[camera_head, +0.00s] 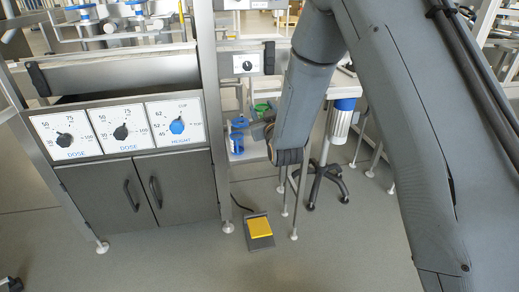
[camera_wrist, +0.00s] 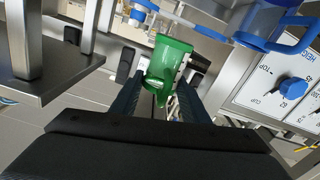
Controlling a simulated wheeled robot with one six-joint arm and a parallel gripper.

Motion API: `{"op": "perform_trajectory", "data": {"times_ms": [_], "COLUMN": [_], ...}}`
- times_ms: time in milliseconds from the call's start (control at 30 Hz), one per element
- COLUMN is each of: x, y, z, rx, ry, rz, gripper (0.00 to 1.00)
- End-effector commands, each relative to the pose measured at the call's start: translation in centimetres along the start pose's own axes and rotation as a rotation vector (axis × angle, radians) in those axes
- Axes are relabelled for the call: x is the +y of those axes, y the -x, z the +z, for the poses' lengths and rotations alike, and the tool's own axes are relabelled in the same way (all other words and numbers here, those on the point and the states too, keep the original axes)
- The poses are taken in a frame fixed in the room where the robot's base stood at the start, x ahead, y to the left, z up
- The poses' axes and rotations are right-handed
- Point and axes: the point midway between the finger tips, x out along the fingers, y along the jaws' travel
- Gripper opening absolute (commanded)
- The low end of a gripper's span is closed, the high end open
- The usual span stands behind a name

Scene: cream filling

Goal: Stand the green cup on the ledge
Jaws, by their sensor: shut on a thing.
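The green cup (camera_wrist: 168,62) is between the two fingers of my gripper (camera_wrist: 158,92) in the wrist view, with a row of pale marks on its side. My gripper is shut on it. In the head view only a bit of green (camera_head: 262,107) shows beside my gripper (camera_head: 264,124), partly hidden by my arm. A pale ledge (camera_head: 252,153) lies below my gripper in the head view, behind the steel post. I cannot tell the gap between cup and ledge.
A blue cup (camera_head: 237,143) stands on the pale ledge; a clear vessel with blue handle (camera_wrist: 268,25) is close at upper right in the wrist view. A steel plate (camera_wrist: 50,78) is at left there. A dial panel (camera_head: 120,128) stands left; a yellow pedal (camera_head: 259,228) lies on the floor.

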Motion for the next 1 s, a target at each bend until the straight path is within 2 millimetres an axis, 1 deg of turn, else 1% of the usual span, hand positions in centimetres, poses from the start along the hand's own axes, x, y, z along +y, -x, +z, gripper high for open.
{"op": "perform_trajectory", "data": {"times_ms": [67,133,300,367,633,800,867,1000], "x": [-0.3,-0.6,-1.3,-1.4,-1.9,-2.4,-2.5,-2.5], "y": [-0.2,-0.3,-0.3,-0.3,-0.3,-0.3,-0.3,-0.3], "z": [0.3,1.1,4.2,5.0,7.0,9.3,9.7,9.7], "rx": [0.0,-0.002,-0.002,-0.002,-0.001,-0.002,0.0,0.001], "ry": [0.0,0.0,0.0,0.0,0.0,0.0,0.0,0.0], "rz": [-0.004,-0.005,-0.005,-0.005,-0.005,-0.005,-0.004,-0.004], "gripper": [0.11,0.11,0.11,0.11,0.11,0.11,0.11,0.11]}}
